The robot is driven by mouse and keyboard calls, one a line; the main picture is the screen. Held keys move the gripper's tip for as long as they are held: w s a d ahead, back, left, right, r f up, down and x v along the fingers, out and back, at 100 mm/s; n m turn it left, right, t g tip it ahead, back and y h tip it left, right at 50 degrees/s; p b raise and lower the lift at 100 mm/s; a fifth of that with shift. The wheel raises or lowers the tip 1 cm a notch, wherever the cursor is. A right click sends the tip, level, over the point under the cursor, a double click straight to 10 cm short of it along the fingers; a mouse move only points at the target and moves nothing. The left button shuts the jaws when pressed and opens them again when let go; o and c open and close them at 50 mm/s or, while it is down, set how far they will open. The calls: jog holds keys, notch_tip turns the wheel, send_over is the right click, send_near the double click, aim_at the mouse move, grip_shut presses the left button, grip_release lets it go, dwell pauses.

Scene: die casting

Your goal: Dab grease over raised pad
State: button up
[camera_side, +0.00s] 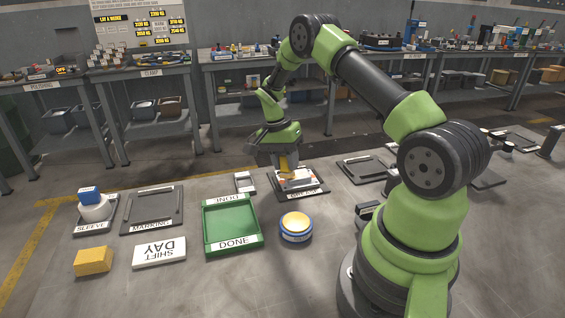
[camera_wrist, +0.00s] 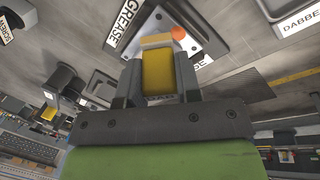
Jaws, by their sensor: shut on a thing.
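My gripper (camera_side: 282,158) is shut on a yellow dabber (camera_wrist: 157,75) over the grease station (camera_side: 324,190) in the side view. Below it a pale, light-coloured workpiece (camera_side: 297,182) sits on the dark station tray. In the wrist view my gripper (camera_wrist: 156,82) has a finger on each side of the dabber, whose paler end (camera_wrist: 156,41) points at the plate. A round orange spot (camera_wrist: 179,33), perhaps the raised pad, shows beside that end. I cannot tell whether they touch. A round blue-and-white tin (camera_side: 296,236) with yellow content stands in front.
A green DONE tray (camera_side: 234,242) lies left of the tin. A MARKING tray (camera_side: 152,229), a SLEEVE stand (camera_side: 95,212), a yellow block (camera_side: 93,261) and a SHIFT DAY sign (camera_side: 159,252) lie farther left. A dark tray (camera_side: 362,168) lies right. The front floor is clear.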

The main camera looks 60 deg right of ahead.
jog(key=shift+s+d, duration=1.95)
jog(key=shift+s, duration=0.1)
jog(key=w+a, duration=0.4)
jog(key=shift+w+a+f, duration=0.4)
jog(key=shift+w+a, duration=0.4)
jog(key=shift+s+d+r, duration=0.2)
jog(key=shift+s+d, duration=0.2)
jog(key=shift+s+d+r, duration=0.2)
jog(key=shift+s+d, duration=2.2)
notch_tip(320, 180, up, 8)
